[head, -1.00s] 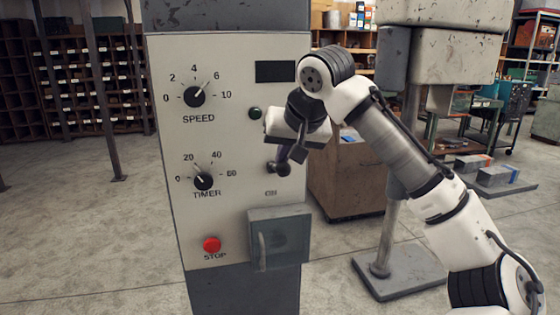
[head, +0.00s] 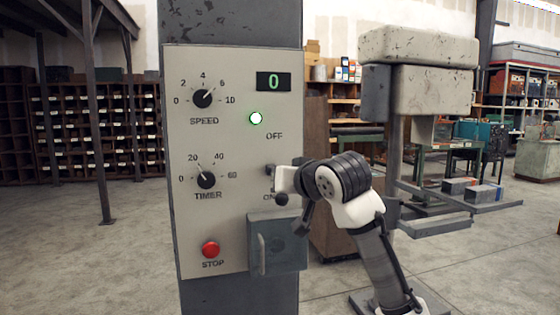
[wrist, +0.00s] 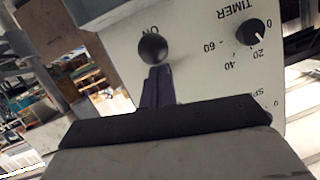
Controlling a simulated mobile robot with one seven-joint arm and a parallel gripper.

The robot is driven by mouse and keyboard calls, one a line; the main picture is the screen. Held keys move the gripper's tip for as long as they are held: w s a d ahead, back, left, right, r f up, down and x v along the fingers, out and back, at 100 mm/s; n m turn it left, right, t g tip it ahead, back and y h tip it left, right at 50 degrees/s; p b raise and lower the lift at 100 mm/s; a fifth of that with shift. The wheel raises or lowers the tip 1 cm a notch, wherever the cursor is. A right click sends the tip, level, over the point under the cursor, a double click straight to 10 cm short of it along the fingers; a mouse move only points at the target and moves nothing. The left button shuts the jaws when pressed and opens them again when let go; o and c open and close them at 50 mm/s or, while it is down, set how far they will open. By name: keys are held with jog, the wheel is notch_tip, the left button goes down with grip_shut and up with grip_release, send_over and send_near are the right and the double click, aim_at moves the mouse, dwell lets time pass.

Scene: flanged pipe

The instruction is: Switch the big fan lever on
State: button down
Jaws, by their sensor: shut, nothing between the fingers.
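The big fan lever ends in a dark ball knob (head: 281,199) on the right side of the pale control panel (head: 225,240). The knob is down beside the ON label, with the OFF label (head: 274,136) well above it. In the wrist view the knob (wrist: 153,49) partly covers the ON lettering. My gripper's purple fingers (wrist: 158,86) are shut and empty, close against the knob in that picture; I cannot tell whether they touch. In the head view my wrist hides most of the fingers.
A grey box with a handle (head: 277,243) juts out just below the lever. The speed dial (head: 202,98), timer dial (head: 206,180) and red stop button (head: 210,250) are left of it. A grey machine (head: 430,75) stands behind at right.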

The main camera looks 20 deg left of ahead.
jog(key=shift+f+t+y+b, duration=0.3)
jog(key=shift+f+t+b, duration=0.1)
jog(key=shift+f+b, duration=0.15)
jog(key=shift+a, duration=0.1)
jog(key=shift+r, duration=0.15)
